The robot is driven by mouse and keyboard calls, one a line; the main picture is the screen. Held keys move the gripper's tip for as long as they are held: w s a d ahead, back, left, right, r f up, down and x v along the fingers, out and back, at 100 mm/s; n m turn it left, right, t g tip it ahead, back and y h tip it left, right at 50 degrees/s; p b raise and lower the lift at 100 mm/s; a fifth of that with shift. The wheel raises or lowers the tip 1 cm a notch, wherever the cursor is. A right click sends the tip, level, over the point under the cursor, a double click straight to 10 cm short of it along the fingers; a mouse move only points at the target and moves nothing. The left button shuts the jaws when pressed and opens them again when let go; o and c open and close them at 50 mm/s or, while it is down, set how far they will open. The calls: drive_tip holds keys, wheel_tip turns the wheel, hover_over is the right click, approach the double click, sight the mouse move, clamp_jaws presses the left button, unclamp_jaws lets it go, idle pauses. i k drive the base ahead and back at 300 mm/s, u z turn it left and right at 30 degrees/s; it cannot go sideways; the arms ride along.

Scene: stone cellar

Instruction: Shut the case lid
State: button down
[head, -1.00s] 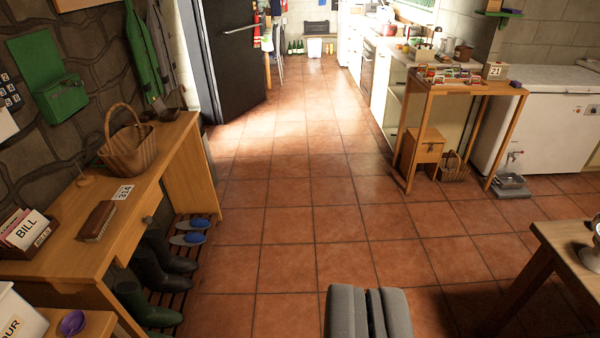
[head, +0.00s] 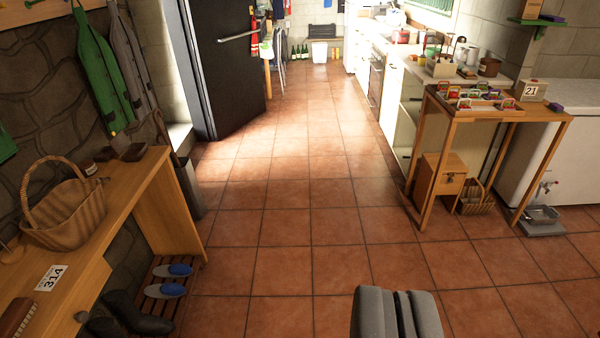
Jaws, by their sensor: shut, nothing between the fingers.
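I cannot make out a case with an open lid in the head view. My gripper (head: 397,294) shows at the bottom edge, right of the middle, with its two grey fingers together and nothing between them. It is over the tiled floor and apart from all furniture.
A wooden bench (head: 150,205) with a basket (head: 62,207) stands at the left, slippers (head: 168,290) and boots below. At right stand a small wooden table (head: 500,113), with a wooden box (head: 441,180) underneath, and a white chest (head: 540,150). The tiled floor (head: 300,205) between is clear to the dark door (head: 222,70).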

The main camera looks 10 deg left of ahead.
sight(120, 141)
drive_tip(key=u, duration=0.1)
drive_tip(key=i, duration=1.25)
drive_tip(key=u, duration=0.5)
drive_tip(key=i, duration=1.3)
drive_tip(key=u, duration=0.8)
drive_tip(key=i, duration=1.4)
drive_tip(key=u, duration=0.4)
